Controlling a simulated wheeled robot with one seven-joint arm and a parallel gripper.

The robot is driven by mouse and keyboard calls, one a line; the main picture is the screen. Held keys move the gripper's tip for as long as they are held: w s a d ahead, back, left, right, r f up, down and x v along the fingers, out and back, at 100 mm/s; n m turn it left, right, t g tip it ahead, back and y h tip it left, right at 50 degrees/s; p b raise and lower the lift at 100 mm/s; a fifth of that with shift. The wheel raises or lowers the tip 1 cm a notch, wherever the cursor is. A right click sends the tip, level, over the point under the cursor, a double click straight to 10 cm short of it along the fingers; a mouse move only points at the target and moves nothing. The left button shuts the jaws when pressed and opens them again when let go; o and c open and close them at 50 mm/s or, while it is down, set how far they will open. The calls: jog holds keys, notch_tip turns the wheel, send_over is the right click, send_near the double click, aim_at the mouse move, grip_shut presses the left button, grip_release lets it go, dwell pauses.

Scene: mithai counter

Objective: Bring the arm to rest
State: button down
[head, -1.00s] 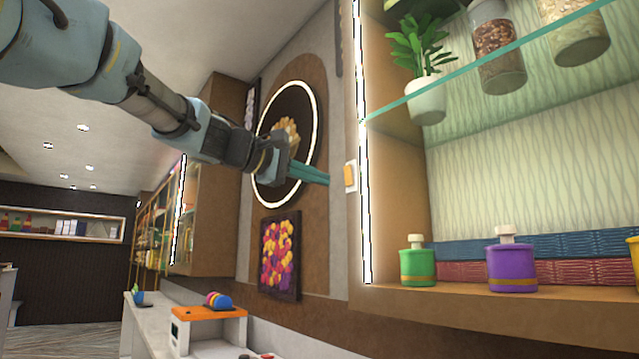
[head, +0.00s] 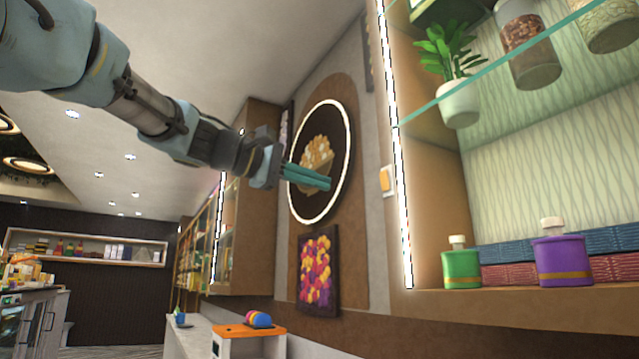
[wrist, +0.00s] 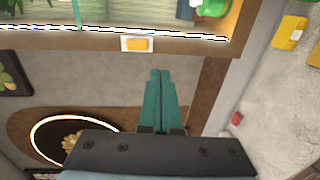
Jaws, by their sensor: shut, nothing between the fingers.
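My gripper (head: 308,178) is at the end of my raised arm, which reaches in from the upper left of the head view. Its teal fingers are together with nothing between them. In the head view they overlap the round lit wall sign (head: 320,150). The fingers also show in the wrist view (wrist: 160,98), pointing toward the shelf edge. They appear clear of any object, though the exact gap to the wall cannot be told.
A lit wall shelf (head: 520,298) on the right holds a green jar (head: 461,268) and a purple jar (head: 563,260). A glass shelf above holds a potted plant (head: 459,103). A colourful picture (head: 318,272) hangs below the sign. A counter with an orange-topped box (head: 249,331) stands lower down.

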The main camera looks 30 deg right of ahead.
dwell(0.3)
jog(key=w+a+f+n+t+y, duration=0.1)
jog(key=w+a+f+y, duration=0.3)
jog(key=f, duration=0.7)
jog(key=w+a+f+n+t+y, duration=0.15)
jog(key=w+a+f, duration=0.4)
jog(key=f, duration=0.65)
jog(key=w+a+f+t+y, duration=0.2)
jog(key=w+a+f+y, duration=0.3)
jog(key=f, duration=0.6)
jog(key=s+a+f+m+g+y, duration=0.1)
jog(key=s+a+f+y, duration=0.2)
jog(key=a+f, duration=0.8)
jog(key=s+a+f+m+g+y, duration=0.1)
jog(key=s+a+f+m+y, duration=0.1)
jog(key=s+a+f, duration=0.5)
jog(key=a+f+y, duration=0.1)
jog(key=a+f, duration=0.4)
jog(key=a, duration=0.1)
jog(key=shift+s+a, duration=0.2)
jog(key=shift+s, duration=0.15)
